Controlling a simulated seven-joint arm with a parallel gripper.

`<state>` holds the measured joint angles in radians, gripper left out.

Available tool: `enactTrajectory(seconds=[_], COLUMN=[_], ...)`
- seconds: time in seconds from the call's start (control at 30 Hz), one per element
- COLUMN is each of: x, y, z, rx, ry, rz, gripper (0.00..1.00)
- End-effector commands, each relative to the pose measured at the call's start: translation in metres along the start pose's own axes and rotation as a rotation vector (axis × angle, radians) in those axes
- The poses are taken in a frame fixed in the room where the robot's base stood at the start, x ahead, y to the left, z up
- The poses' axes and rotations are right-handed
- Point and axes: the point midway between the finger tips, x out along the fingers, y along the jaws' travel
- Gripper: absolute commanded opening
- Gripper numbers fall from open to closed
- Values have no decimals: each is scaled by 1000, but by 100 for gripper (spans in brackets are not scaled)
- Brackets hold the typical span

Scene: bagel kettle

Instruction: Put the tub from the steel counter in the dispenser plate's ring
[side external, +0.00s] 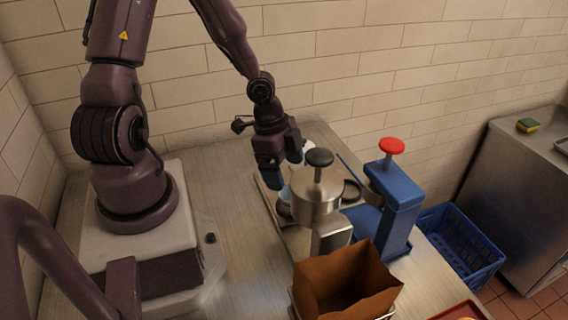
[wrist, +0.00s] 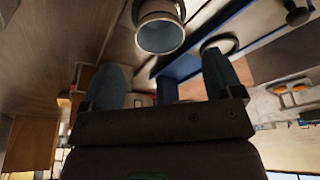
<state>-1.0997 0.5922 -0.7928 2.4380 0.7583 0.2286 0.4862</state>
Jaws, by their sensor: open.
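My gripper (side external: 281,168) is open above the steel counter, with nothing seen between its two blue fingers. They also show in the wrist view (wrist: 164,80). A pale, round tub (wrist: 160,32) with a light blue inside shows at the top of the wrist view, beyond the fingertips and apart from them. In the side view a light blue bit beside the steel dispenser (side external: 318,195) may be this tub; the dispenser and gripper hide most of it. A dark ring (side external: 351,192) shows between the two dispensers; a dark ring also shows right of the tub in the wrist view (wrist: 232,42).
The steel dispenser with a black knob stands close to my gripper. A blue dispenser (side external: 397,210) with a red knob (side external: 392,146) stands to its right. A brown paper bag (side external: 345,285) is in front. A blue crate (side external: 458,243) is at right. The counter (side external: 245,250) left of the bag is clear.

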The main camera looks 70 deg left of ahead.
Motion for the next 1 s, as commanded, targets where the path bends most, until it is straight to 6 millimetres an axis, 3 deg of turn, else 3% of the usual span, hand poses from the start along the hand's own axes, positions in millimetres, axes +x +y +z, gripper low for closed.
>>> enactTrajectory(seconds=[0.23, 0.37, 0.5, 0.67, 0.8, 1.0], x=[-8, -28, -74, -135, -184, -227], y=[-1, -5, -8, 6, 34, 77], z=[1, 6, 2, -18, -38, -53], rx=[-7, -53, -176, -367, -535, -697], ry=[-26, -139, -257, -236, -93, 127], rz=[-12, -74, -220, -383, -443, -369], gripper=[86, 86, 86, 86, 86, 86])
